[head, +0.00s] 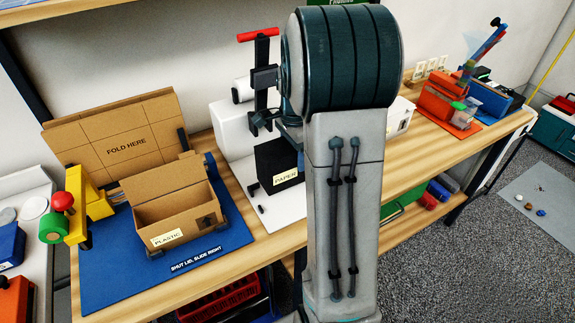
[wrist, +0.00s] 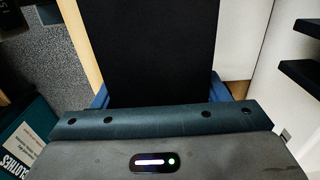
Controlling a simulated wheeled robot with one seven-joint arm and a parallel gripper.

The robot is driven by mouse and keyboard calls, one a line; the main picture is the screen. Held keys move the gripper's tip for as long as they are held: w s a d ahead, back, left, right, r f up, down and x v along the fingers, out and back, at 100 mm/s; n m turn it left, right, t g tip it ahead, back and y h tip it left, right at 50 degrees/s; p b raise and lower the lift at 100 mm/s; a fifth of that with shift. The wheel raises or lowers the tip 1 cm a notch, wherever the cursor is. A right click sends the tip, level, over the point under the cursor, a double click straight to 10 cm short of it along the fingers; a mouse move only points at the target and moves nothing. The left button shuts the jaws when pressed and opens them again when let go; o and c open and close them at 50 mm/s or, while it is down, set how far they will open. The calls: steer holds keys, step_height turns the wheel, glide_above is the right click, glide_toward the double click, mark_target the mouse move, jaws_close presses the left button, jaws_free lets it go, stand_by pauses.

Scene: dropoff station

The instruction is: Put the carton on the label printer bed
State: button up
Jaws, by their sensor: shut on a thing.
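A black carton (head: 277,170) with a white PAPER label is in the head view, just left of my arm. It stands upright over the white label printer bed (head: 281,216); I cannot tell whether it touches the bed. In the wrist view its black face (wrist: 150,45) fills the middle, between the blue fingers of my gripper (wrist: 160,94). My gripper is shut on it. In the head view my arm hides most of the gripper and the carton's right side.
A brown open box (head: 174,204) labelled PLASTIC sits on a blue mat (head: 110,283) at the left. A black post with a red handle (head: 258,34) rises behind the carton. A wooden table edge shows left in the wrist view (wrist: 82,45).

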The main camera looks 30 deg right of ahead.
steer(key=shift+w+a+f, duration=0.25)
steer(key=shift+a+f, duration=0.25)
steer(key=shift+a, duration=0.3)
steer(key=shift+f+p, duration=0.35)
steer(key=shift+f, duration=1.65)
steer(key=shift+f, duration=0.15)
steer(key=o, duration=1.1)
steer(key=shift+c, duration=0.2)
